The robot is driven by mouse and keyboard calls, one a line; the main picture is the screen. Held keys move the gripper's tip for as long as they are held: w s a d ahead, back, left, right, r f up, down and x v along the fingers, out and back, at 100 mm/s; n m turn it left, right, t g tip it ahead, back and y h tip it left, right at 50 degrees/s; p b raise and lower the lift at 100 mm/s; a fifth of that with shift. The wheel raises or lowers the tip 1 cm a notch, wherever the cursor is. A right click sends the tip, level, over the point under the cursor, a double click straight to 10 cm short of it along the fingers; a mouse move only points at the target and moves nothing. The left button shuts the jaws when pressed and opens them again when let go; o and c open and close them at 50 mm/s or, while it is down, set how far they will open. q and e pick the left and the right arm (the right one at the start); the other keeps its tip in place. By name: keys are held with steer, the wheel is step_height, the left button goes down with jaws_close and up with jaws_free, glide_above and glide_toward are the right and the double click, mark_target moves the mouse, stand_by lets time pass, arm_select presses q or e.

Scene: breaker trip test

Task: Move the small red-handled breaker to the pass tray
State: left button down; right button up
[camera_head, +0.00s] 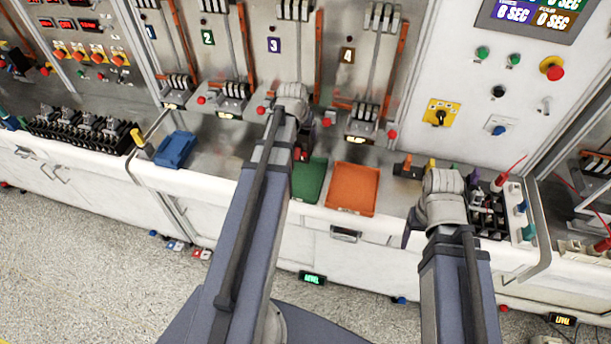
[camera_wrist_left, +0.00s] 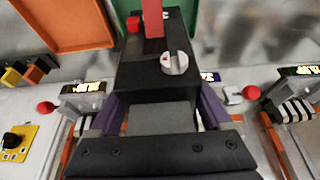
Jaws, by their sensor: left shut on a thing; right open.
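In the left wrist view, a black breaker (camera_wrist_left: 150,75) with a red handle (camera_wrist_left: 152,18), a grey dial and a red button sits between the purple fingers of my left gripper (camera_wrist_left: 160,112), which is shut on it. In the head view the left wrist hides most of that breaker, in front of bays 3 and 4. A green tray (camera_head: 308,181) lies on the counter just below it; its edge shows behind the breaker in the wrist view. No label is readable on the tray. My right gripper (camera_head: 440,206) is open, by the rack at the right; its wrist hides what is between the fingers.
An orange tray (camera_head: 352,188) lies right of the green one, and a blue tray (camera_head: 175,149) lies to the left. A black rack with several breakers (camera_head: 490,208) stands at the right. Test bays with levers line the back panel. Bare counter shows left of the green tray.

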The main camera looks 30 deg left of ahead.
mark_target(302, 146)
arm_select(q)
steer(key=shift+w+f+b, duration=0.1)
steer(key=shift+f+b, duration=0.25)
steer(key=shift+f, duration=0.15)
step_height(302, 146, down, 5)
steer(key=b, duration=0.5)
steer(key=shift+f, duration=0.15)
step_height(302, 146, down, 4)
steer(key=b, duration=0.4)
steer(key=shift+r, duration=0.2)
steer(key=shift+f, duration=0.1)
steer(key=shift+f, duration=0.15)
jaws_free()
steer(key=shift+r, duration=0.2)
